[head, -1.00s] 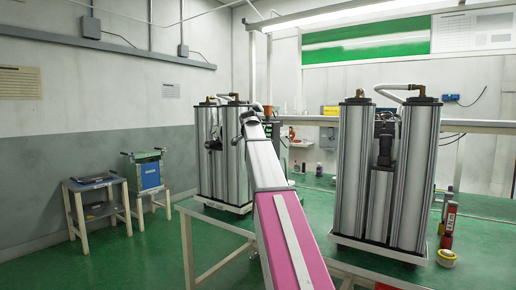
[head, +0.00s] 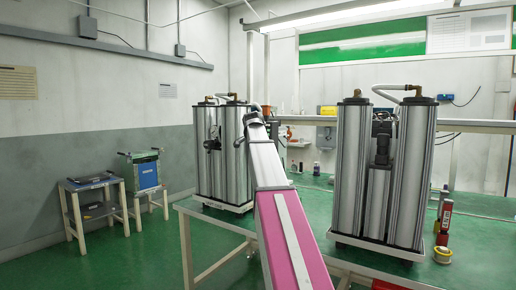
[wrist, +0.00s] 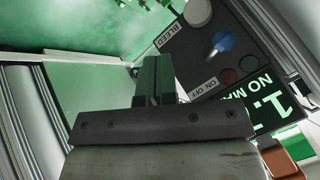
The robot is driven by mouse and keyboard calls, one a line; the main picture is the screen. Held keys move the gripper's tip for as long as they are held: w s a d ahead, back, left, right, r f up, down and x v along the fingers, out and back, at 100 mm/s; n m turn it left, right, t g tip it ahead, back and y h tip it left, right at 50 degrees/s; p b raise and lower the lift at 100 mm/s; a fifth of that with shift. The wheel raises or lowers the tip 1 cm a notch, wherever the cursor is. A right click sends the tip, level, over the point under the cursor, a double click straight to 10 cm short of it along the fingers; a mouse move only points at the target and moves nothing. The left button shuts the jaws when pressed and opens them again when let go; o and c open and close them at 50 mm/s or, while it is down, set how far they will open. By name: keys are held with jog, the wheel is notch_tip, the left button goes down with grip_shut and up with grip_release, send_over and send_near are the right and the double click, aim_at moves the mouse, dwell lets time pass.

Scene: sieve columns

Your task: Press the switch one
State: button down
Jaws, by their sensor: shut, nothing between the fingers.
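A dark control panel (wrist: 180,48) shows tilted in the wrist view. It carries a white round knob (wrist: 198,12), a blue knob (wrist: 221,44), a dark red button (wrist: 229,77) and a dark green button (wrist: 249,64). "BLEED" and "ON OFF" labels (wrist: 198,89) are on it. A sign with a large "1." (wrist: 268,102) adjoins it. I cannot tell which control is switch one. My gripper (wrist: 156,66) is shut and empty, its fingertips beside the panel's left edge in the picture. I cannot tell if they touch it. In the head view the gripper is not clearly visible.
Metal column units stand at left (head: 207,165) and right (head: 408,170) on the green table (head: 310,215). Small side tables (head: 88,212) stand at the left wall.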

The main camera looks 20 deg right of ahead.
jog(key=a+v, duration=0.1)
jog(key=v, duration=0.9)
jog(key=shift+w, duration=0.2)
jog(key=shift+a+f, duration=0.1)
jog(key=shift+f, duration=0.05)
jog(key=s+a+f+n+g+y, duration=0.1)
jog(key=s+a+f+n, duration=0.15)
jog(key=f, duration=0.95)
jog(key=s+a+f+n+g+y, duration=0.1)
jog(key=s+a+f+n, duration=0.15)
jog(key=f, duration=1.05)
jog(key=s+a+f+n+g+y, duration=0.1)
jog(key=a+f+n, duration=0.2)
jog(key=f, duration=0.9)
jog(key=s+a+f+n+g+y, duration=0.1)
jog(key=s+a+f+n, duration=0.2)
jog(key=s+f, duration=0.8)
jog(key=s+a+f+n+g, duration=0.2)
jog(key=s+a+f+n, duration=0.2)
jog(key=s+f, duration=0.7)
notch_tip(320, 180, down, 5)
jog(key=shift+f+n+y, duration=0.1)
jog(key=shift+n+y, duration=0.3)
jog(key=shift+n, duration=0.2)
jog(key=c, duration=1.8)
grip_release()
jog(key=shift+s, duration=0.15)
